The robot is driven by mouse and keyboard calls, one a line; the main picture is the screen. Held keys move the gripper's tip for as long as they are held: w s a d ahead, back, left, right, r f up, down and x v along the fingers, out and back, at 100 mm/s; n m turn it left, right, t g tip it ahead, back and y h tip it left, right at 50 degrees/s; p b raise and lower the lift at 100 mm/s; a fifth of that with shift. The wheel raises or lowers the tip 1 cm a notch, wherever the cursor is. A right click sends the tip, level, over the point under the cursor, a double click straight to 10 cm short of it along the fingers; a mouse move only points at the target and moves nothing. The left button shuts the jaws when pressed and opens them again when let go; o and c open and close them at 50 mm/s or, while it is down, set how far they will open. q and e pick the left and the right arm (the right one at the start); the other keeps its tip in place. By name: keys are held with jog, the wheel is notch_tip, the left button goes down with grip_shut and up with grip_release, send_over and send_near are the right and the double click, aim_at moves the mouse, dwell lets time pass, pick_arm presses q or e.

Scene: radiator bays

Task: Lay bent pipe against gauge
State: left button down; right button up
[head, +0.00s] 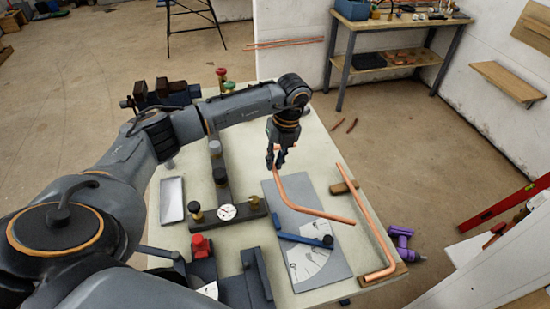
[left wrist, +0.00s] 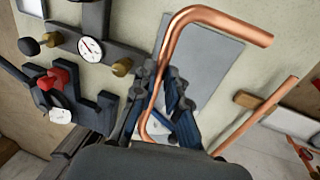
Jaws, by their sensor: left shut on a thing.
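A bent copper pipe (head: 315,212) is held in my left gripper (head: 277,160) near its upper end. The bend hangs lower, and the other leg runs right over the gauge plate. My left gripper is shut on it; in the left wrist view the pipe (left wrist: 166,70) passes between the fingers (left wrist: 160,100). The angle gauge is a grey plate (head: 325,265) with a white marked scale and a blue arm (head: 300,239). The plate also shows in the left wrist view (left wrist: 222,72), partly behind the pipe. I cannot tell whether pipe and plate touch. My right gripper is out of view.
A second bent copper pipe (head: 362,212) lies on wooden blocks (head: 344,187) at the table's right side. A dark fixture with a dial (head: 227,212) and a red-knobbed clamp (head: 201,246) stand left of the gauge. A purple tool (head: 401,240) lies on the floor.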

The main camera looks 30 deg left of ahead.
aim_at(275, 170)
pick_arm(q)
jog(key=shift+f+b, duration=0.45)
jog(key=shift+f, duration=0.45)
notch_tip(275, 170, down, 2)
jog(key=shift+b, duration=0.7)
jog(key=shift+f+b, duration=1.2)
jog(key=shift+f, duration=0.85)
jog(key=shift+b, duration=0.3)
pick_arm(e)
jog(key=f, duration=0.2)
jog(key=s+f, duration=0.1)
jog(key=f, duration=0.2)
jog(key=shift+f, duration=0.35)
pick_arm(q)
jog(key=shift+a, duration=0.15)
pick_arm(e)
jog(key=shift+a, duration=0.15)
pick_arm(q)
jog(key=shift+f+b, duration=0.9)
jog(key=shift+f, duration=0.5)
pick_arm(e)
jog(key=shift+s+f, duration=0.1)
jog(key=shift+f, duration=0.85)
